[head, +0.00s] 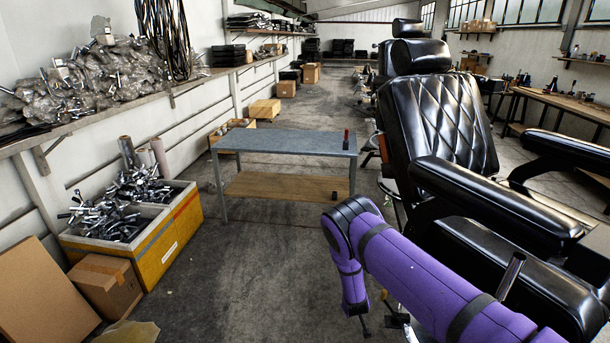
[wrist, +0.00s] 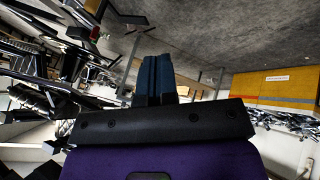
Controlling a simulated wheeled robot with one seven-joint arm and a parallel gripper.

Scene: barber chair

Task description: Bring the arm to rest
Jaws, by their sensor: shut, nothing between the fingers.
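My gripper (wrist: 157,78) shows in the wrist view with its two dark blue fingers together and nothing between them. The dark crossbar behind the fingers and the purple wrist fill the bottom of that view. In the head view my purple arm reaches in from the lower right and bends down at its dark joint, in front of the black barber chair (head: 440,110). The fingers cannot be made out clearly there. The wrist view is turned over, with the floor at the top.
A metal table (head: 285,142) with a wooden lower shelf stands ahead, a small red item (head: 346,139) on its right edge. A yellow bin (head: 178,232) of metal parts and cardboard boxes (head: 106,285) are at left. The chair is close to my arm. The floor between is clear.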

